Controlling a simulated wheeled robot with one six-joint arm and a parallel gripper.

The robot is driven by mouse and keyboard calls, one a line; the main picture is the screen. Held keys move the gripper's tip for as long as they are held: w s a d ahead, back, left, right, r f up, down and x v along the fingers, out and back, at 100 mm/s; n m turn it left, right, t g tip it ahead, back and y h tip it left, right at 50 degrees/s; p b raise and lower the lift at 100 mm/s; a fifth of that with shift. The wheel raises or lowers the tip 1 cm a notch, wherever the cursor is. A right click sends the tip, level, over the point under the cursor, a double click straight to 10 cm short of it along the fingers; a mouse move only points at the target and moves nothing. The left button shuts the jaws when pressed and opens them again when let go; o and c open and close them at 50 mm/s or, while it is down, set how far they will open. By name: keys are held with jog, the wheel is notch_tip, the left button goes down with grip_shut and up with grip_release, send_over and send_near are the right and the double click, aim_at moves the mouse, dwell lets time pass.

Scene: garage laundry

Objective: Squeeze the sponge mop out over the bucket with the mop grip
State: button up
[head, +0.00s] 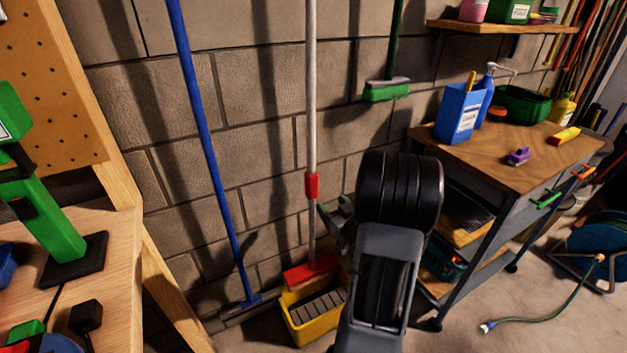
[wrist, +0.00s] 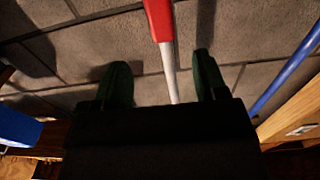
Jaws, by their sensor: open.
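The sponge mop has a pale handle (head: 311,90) standing upright against the block wall, with a red grip (head: 312,186) partway up it. Its red head (head: 310,270) is at the back edge of the yellow bucket (head: 306,322), which stands on the floor with a grey slatted insert. My gripper (head: 338,216) is just right of the handle in the head view, a little below the red grip. In the wrist view my gripper (wrist: 160,85) is open, its two dark green fingers apart. The handle (wrist: 170,75) and the red grip (wrist: 159,18) show beyond and between the fingers; contact is not visible.
A blue pole (head: 212,150) leans on the wall left of the mop. A green brush (head: 387,91) hangs at right. A wooden-topped cart (head: 500,160) holding bottles stands to the right, and a workbench (head: 115,270) to the left. A hose (head: 540,317) lies on the floor.

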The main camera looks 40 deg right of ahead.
aim_at(314, 186)
jog(key=w, duration=0.4)
jog(key=w+d, duration=0.1)
jog(key=w, duration=0.8)
jog(key=shift+d+f+b, duration=0.1)
jog(key=shift+d+b, duration=0.2)
jog(key=shift+b, duration=0.1)
